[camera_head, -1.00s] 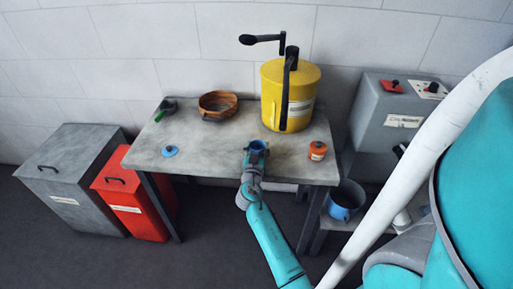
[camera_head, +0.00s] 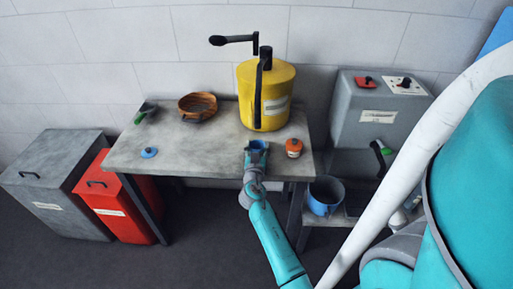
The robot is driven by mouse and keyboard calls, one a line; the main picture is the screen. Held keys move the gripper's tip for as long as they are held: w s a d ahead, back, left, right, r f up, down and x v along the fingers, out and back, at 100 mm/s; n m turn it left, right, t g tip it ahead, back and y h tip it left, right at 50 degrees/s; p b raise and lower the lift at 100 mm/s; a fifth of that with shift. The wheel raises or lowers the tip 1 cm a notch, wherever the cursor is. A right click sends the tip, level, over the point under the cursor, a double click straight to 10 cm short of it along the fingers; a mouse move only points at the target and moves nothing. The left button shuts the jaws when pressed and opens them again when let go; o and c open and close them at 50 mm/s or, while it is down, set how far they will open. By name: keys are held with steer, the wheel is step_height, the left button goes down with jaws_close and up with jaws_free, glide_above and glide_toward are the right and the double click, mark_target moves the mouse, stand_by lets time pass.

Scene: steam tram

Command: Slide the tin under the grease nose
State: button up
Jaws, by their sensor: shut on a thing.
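My gripper (camera_head: 256,152) is at the front edge of the grey table, shut on a small blue tin (camera_head: 257,145). The tin seems upright with its top open; the fingers hide much of its side. The yellow grease drum (camera_head: 250,92), with a black crank handle (camera_head: 234,40) on top, stands behind it on the table. I cannot make out the drum's grease nose, nor whether the tin touches the table.
On the table (camera_head: 190,150) are an orange tin (camera_head: 293,148) just right of my gripper, a blue lid (camera_head: 148,152), a brown bowl (camera_head: 197,106) and a green-handled tool (camera_head: 146,112). Right stands a grey machine (camera_head: 378,110) with a blue bucket (camera_head: 325,196) below; left, grey (camera_head: 50,185) and red (camera_head: 120,205) bins.

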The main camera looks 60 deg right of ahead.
steer(key=o, duration=1.4)
steer(key=shift+o, duration=0.2)
steer(key=v, duration=1.2)
